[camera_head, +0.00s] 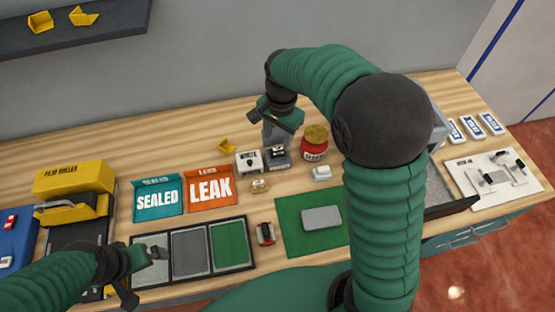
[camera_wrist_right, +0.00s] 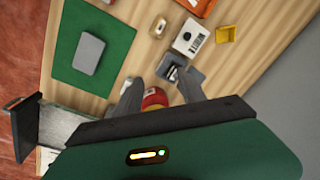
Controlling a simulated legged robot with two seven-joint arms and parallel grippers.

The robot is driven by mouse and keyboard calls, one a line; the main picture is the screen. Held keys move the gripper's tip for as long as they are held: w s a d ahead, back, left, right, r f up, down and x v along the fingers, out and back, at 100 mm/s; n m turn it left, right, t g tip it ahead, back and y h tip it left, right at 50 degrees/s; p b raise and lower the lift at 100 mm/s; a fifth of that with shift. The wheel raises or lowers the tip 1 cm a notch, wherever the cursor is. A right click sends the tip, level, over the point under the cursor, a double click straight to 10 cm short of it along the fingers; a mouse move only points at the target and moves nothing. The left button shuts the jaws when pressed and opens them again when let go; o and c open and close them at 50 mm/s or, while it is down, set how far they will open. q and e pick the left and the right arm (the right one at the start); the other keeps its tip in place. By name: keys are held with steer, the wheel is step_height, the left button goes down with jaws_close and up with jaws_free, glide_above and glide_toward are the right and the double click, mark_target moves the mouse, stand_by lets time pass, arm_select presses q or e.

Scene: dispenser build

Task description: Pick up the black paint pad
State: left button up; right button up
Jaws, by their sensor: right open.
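The black paint pad (camera_head: 279,160) is a small dark box with a pale label on the wooden bench, just right of the box marked WHITE (camera_head: 248,162). My right gripper (camera_head: 276,136) is open above the dark box, fingers pointing down. In the right wrist view, the dark box (camera_wrist_right: 171,68) lies just beyond the open fingers (camera_wrist_right: 160,88); I cannot tell whether they touch it. The white box (camera_wrist_right: 190,38) is beside it. My left gripper (camera_head: 150,258) is low over the tray at the left; its finger spacing is unclear.
A red jar (camera_head: 314,148) with a gold lid stands close right of the pad. A yellow piece (camera_head: 227,146) lies behind the white box. A green mat (camera_head: 290,239) carries a grey block (camera_head: 321,217).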

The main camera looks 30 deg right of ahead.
steer(key=w+d+m+b, duration=0.3)
steer(key=w+m, duration=0.4)
steer(key=m+g+b, duration=0.1)
steer(key=m, duration=0.1)
glide_above(278, 148)
steer(key=a, duration=0.1)
step_height(278, 148, down, 11)
steer(key=shift+w+f, duration=0.1)
steer(key=f, duration=0.4)
steer(key=shift+s+d+f, duration=0.25)
steer(key=shift+d+f, duration=0.1)
steer(key=shift+d, duration=0.05)
steer(key=shift+w+f, duration=0.1)
steer(key=shift+f, duration=0.45)
arm_select(q)
steer(key=x, duration=0.2)
steer(key=s+x, duration=0.1)
steer(key=x, duration=0.2)
steer(key=shift+s+f, duration=0.1)
steer(key=shift+f, duration=0.25)
arm_select(e)
steer(key=shift+r, duration=0.1)
jaws_close()
